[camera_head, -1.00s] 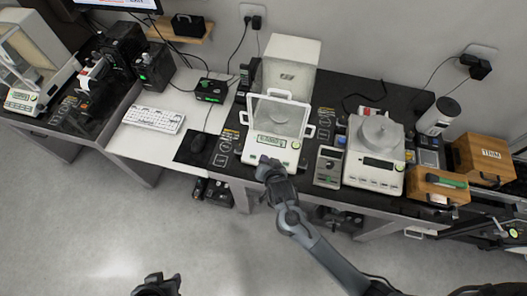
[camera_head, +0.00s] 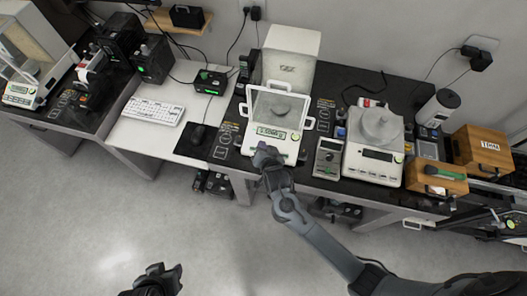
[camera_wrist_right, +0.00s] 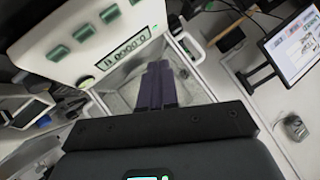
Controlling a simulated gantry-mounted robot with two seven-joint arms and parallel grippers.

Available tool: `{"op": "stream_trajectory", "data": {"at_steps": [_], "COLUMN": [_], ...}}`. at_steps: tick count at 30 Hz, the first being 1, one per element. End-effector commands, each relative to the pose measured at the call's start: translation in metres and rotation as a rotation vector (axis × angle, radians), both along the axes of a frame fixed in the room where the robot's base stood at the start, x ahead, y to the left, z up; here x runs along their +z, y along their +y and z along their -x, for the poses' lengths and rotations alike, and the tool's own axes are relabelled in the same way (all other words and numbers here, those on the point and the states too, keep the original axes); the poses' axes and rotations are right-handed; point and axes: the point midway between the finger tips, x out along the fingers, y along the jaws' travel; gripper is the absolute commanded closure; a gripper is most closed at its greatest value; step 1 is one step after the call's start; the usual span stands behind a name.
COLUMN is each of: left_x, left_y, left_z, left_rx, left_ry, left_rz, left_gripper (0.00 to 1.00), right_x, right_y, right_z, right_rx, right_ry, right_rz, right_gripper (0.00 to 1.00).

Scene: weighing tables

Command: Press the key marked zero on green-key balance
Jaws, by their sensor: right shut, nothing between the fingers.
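The green-key balance (camera_head: 258,130) is white with a glass draft shield and stands at the middle of the dark table. The wrist view shows its green keys (camera_wrist_right: 85,32) beside a lit display (camera_wrist_right: 125,52). My right gripper (camera_head: 264,152) is at the balance's front edge, hiding part of the front panel. Its dark purple fingers (camera_wrist_right: 158,82) are shut and empty, seen to the right of the keys and just below the display. I cannot tell whether they touch anything, and no key marking is readable. My left gripper (camera_head: 150,276) is low at the bottom edge, away from the tables.
A second white balance (camera_head: 375,158) and a small grey device (camera_head: 327,158) stand right of the green-key balance. Wooden boxes (camera_head: 482,151) stand at the right. The floor in front is clear.

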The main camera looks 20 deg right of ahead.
Motion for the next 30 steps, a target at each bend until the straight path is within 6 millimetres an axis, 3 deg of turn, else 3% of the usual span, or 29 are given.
{"op": "stream_trajectory", "data": {"at_steps": [13,21,30], "left_x": [-0.059,-0.071,-0.072], "left_y": [0.001,0.003,0.003], "left_z": [0.000,0.000,0.000], "left_rx": [-0.003,-0.008,-0.008], "left_ry": [-0.001,0.000,-0.001], "left_rz": [-0.004,-0.012,-0.012], "left_gripper": [0.62,0.62,0.62], "right_x": [-0.053,-0.071,-0.072], "right_y": [-0.008,-0.012,-0.013], "right_z": [-0.011,-0.017,-0.018], "right_rx": [0.002,0.000,0.001], "right_ry": [0.000,0.000,-0.001], "right_rz": [0.000,0.000,0.000], "right_gripper": [1.00,1.00,1.00]}}
